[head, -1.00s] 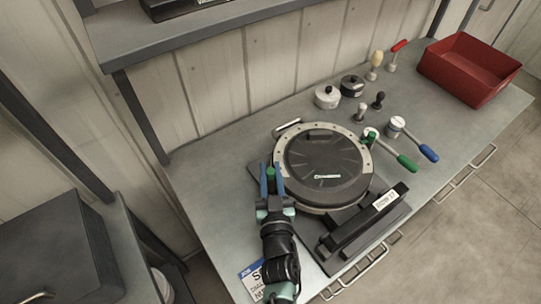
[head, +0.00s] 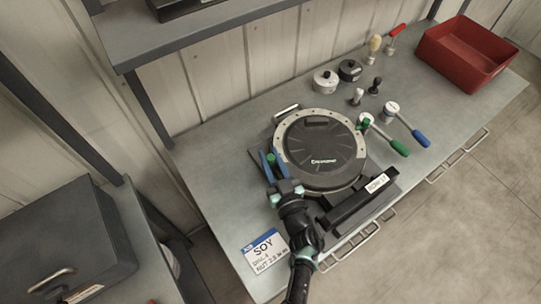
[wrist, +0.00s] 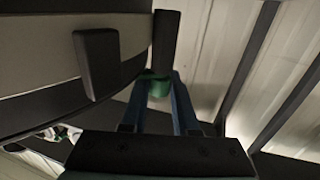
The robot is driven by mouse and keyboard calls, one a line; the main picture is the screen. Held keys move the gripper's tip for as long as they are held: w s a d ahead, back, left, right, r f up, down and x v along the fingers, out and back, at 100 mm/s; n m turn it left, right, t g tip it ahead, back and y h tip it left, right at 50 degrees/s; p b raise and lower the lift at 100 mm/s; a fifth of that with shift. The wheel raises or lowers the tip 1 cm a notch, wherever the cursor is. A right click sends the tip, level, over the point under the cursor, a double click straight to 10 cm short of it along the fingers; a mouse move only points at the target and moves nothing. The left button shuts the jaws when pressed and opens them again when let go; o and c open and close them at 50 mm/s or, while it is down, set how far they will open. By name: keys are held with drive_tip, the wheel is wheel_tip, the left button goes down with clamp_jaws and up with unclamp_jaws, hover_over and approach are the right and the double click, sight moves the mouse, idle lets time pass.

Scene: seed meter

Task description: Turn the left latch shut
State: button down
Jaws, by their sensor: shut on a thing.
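The round seed meter (head: 320,178) has a dark lid and a pale, studded rim. The left latch (head: 270,158) shows as a green piece at the rim's left side. My gripper (head: 268,155) reaches it from the front, with its blue fingers on either side. In the wrist view the green latch piece (wrist: 155,84) sits between the fingers (wrist: 158,88), shut on it; a dark bar (wrist: 165,42) rises beyond it. The fingers hide part of the latch. Another green latch piece (head: 364,120) is at the rim's right side.
A black box with a white label (head: 377,183) lies front right of the meter. A SOY card (head: 264,250) lies at the front.

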drive_tip(key=shift+r, duration=0.1)
idle(0.3)
drive_tip(key=c, duration=0.7)
unclamp_jaws()
drive_tip(key=v, duration=1.3)
drive_tip(key=shift+b, duration=0.35)
